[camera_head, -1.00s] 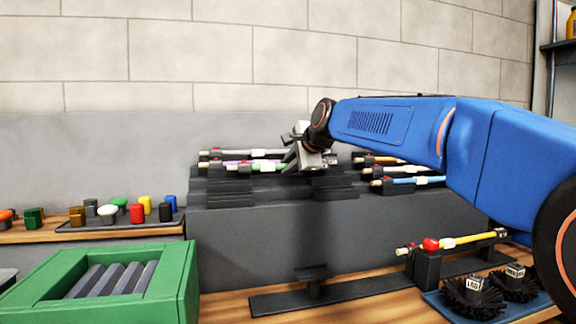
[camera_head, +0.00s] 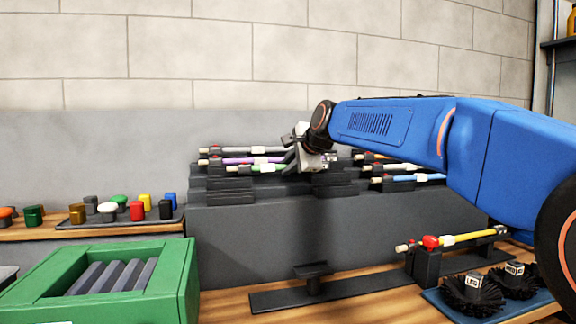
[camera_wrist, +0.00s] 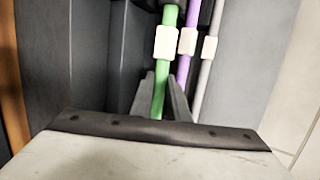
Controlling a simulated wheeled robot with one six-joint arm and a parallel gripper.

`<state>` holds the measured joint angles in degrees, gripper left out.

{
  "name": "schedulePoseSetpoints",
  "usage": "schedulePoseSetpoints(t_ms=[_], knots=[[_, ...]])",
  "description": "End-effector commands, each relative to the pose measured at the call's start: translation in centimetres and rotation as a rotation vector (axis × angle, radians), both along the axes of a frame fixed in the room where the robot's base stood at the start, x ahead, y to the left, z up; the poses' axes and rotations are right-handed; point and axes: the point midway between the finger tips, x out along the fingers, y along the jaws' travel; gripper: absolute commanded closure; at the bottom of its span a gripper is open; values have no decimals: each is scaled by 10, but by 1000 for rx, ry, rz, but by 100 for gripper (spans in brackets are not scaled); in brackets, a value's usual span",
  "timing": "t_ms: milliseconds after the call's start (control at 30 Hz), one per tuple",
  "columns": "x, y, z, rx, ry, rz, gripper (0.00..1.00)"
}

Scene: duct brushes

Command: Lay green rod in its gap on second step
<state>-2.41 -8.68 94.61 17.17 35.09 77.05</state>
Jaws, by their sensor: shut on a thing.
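The green rod (camera_head: 270,168) lies level along the front of the left group of the stepped rack (camera_head: 240,198). It has a white collar and a red piece near its left end. My gripper (camera_head: 294,160) is at its right part, and in the wrist view the fingers (camera_wrist: 160,98) are shut on the green rod (camera_wrist: 168,60). A purple rod (camera_head: 240,160) lies just behind it, and a white-grey rod (camera_head: 238,150) lies behind that. Whether the green rod rests fully in its supports is hard to tell. Its right end is hidden by my gripper.
A right rack group holds several rods, with a blue one (camera_head: 420,178) in front. A yellow rod (camera_head: 465,238) lies on a low stand below. Black brushes (camera_head: 472,294) sit on a blue mat. A green crate (camera_head: 180,280) and colored caps (camera_head: 137,211) are at left.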

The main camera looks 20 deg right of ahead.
Motion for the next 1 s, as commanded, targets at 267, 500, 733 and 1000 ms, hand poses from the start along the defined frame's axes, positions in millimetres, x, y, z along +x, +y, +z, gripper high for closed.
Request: schedulePoseSetpoints(t_ms=[267,500,733,1000], knots=[[0,0,-6,0,-1,0,100],[0,0,-12,0,-1,-1,100],[0,0,-15,0,-1,0,100],[0,0,-15,0,-1,0,63]])
